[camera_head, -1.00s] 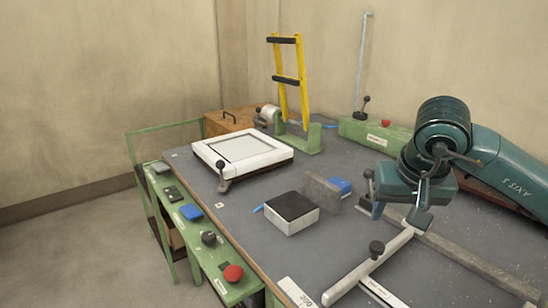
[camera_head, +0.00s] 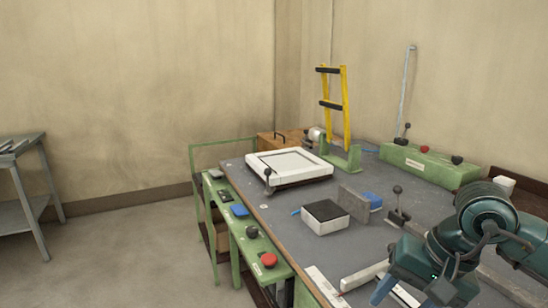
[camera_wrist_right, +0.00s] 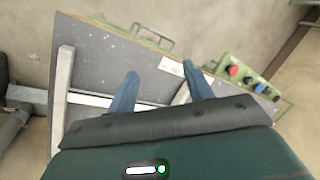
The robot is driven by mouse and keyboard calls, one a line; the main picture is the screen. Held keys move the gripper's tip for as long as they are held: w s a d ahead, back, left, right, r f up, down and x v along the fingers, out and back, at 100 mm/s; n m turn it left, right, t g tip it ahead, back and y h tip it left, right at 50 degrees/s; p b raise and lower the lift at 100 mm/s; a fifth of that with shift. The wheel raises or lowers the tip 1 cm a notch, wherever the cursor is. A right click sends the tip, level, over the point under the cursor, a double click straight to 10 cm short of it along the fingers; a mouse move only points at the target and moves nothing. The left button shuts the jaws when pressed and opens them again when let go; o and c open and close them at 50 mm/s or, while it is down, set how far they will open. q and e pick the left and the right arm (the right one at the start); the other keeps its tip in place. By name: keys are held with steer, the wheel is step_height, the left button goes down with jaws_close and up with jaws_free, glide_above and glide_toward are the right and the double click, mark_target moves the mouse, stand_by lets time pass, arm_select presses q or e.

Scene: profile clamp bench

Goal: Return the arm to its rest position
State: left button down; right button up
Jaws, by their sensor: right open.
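My right arm, dark teal, comes in from the right edge of the head view and hangs low over the near right of the bench (camera_head: 290,240). My right gripper (camera_wrist_right: 163,88) shows in the right wrist view with two blue fingers spread apart and nothing between them. In the head view one blue finger shows near the bottom edge, close to a pale profile bar (camera_head: 362,277); the arm hides part of the bar. I cannot tell the height of the gripper above the bench. My left gripper is not in view.
A black-topped white block (camera_head: 325,215), a grey plate (camera_head: 354,203) and a blue block (camera_head: 373,201) stand mid-bench. A white framed panel (camera_head: 290,165), a yellow upright frame (camera_head: 334,105) and a green control box (camera_head: 430,165) are behind. Floor at left is clear up to a grey table (camera_head: 22,180).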

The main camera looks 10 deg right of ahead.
steer(key=s+a+r+m+t+y, duration=0.2)
steer(key=a+r+m+t+y, duration=0.1)
steer(key=a+m+y, duration=1.65)
steer(key=w+d+f+m+t+h, duration=0.25)
steer(key=f+m+t+h, duration=0.4)
steer(key=m, duration=0.85)
steer(key=w+d+f+m+t+h, duration=0.2)
steer(key=d+f+m+t+h, duration=0.35)
steer(key=m, duration=1.05)
arm_select(q)
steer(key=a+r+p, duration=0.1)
steer(key=p, duration=0.2)
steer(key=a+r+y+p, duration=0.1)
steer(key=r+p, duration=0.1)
steer(key=p, duration=0.2)
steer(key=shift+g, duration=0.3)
arm_select(e)
steer(key=s+f+m+g+h, duration=0.6)
steer(key=s+f+m, duration=0.3)
steer(key=f+m, duration=0.3)
steer(key=shift+s+d+f+g+h, duration=0.3)
steer(key=shift+f+h, duration=0.1)
steer(key=shift+h, duration=0.35)
